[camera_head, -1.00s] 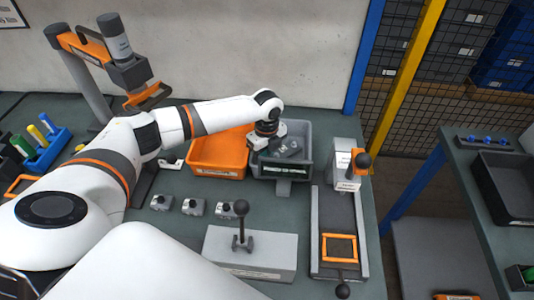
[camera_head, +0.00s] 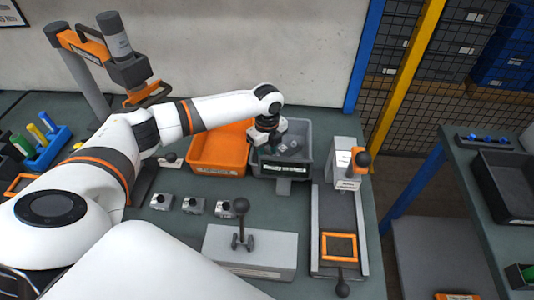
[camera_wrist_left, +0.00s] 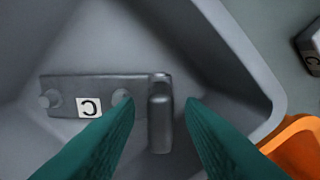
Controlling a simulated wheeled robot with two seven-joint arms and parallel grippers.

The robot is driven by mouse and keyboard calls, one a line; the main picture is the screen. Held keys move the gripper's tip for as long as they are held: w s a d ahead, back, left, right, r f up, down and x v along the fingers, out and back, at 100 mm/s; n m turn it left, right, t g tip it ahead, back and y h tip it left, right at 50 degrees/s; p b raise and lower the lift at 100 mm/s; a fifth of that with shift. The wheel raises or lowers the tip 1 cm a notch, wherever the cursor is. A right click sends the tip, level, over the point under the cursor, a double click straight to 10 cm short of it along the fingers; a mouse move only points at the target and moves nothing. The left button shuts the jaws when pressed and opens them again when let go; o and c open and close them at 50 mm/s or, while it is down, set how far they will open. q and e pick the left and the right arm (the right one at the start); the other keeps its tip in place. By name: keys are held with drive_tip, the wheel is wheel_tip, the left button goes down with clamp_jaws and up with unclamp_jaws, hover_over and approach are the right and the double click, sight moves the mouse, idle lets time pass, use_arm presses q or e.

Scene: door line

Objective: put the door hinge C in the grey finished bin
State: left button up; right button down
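The grey finished bin (camera_head: 308,160) stands on the bench, right of the orange bin. The door hinge C (camera_wrist_left: 140,87) lies on the floor of the grey bin in the left wrist view, its white C label showing upside down. It is small and partly hidden in the head view (camera_head: 290,146). My left gripper (camera_wrist_left: 160,108) has its two teal fingers apart, with the hinge's barrel end showing between them; the gap to the hinge is hard to judge. In the head view this gripper (camera_head: 268,149) is at the grey bin's left side. My right gripper is in no view.
The orange bin (camera_head: 218,150) sits close on the left. Several small grey parts (camera_head: 193,206) stand in a row in front. A lever fixture (camera_head: 240,243) and a slide fixture with an orange frame (camera_head: 339,247) stand nearer. A blue rack (camera_head: 47,150) is far left.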

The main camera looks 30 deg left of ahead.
use_arm(q)
wheel_tip(320, 180, up, 10)
drive_tip(key=b, duration=0.1)
drive_tip(key=shift+r, duration=0.25)
idle(0.4)
